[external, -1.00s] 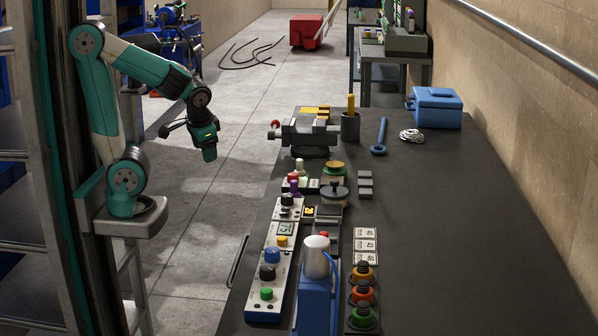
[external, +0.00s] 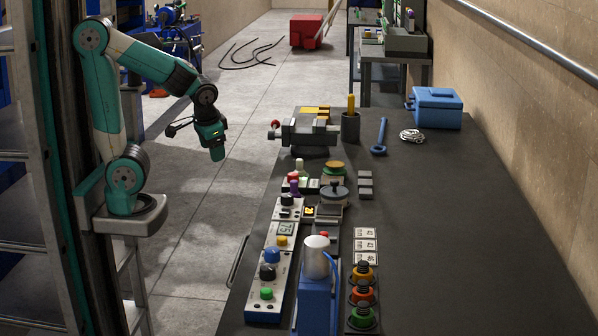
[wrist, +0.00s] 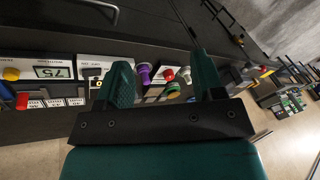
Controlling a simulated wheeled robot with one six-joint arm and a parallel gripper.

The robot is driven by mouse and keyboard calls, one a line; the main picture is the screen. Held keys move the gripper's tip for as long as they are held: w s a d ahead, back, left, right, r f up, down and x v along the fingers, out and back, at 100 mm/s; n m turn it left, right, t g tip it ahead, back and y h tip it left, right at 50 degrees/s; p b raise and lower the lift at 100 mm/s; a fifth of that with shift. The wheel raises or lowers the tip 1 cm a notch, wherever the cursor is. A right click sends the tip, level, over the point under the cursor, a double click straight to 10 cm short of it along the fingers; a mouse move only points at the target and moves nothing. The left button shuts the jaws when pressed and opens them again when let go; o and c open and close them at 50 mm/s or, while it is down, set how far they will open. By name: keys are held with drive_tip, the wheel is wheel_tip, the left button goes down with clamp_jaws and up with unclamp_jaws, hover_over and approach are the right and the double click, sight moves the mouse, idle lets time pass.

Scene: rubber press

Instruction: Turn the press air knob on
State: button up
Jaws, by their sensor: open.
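Several knobs and buttons stand on white control panels along the bench's left edge. A black knob (external: 286,199) sits on the panel beyond the small display (external: 285,228). Past it are a purple knob (external: 294,187), also in the wrist view (wrist: 143,74), and a red knob (external: 293,177). The labels are too small to tell which one is the press air knob. My gripper (external: 217,153) hangs in the air left of the bench, apart from all controls. In the wrist view my gripper (wrist: 161,64) has its fingers spread, with nothing held between them.
A grey vise (external: 308,134) stands on the bench's far left edge. A blue device with a silver cylinder (external: 317,257) rises at the front. A blue toolbox (external: 437,107) is at the back. The bench's right side is clear, and open floor lies left of it.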

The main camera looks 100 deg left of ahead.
drive_tip(key=w+d+r+h+p, duration=0.2)
drive_tip(key=w+d+r+p, duration=0.2)
drive_tip(key=w+d, duration=0.55)
drive_tip(key=h+p, duration=0.2)
drive_tip(key=p, duration=0.1)
approach(273, 250)
wheel_tip(273, 250, down, 9)
drive_tip(key=shift+w+f+p, duration=0.1)
drive_tip(key=shift+f+p, duration=0.05)
drive_tip(key=shift+p, duration=0.85)
drive_tip(key=c, duration=0.9)
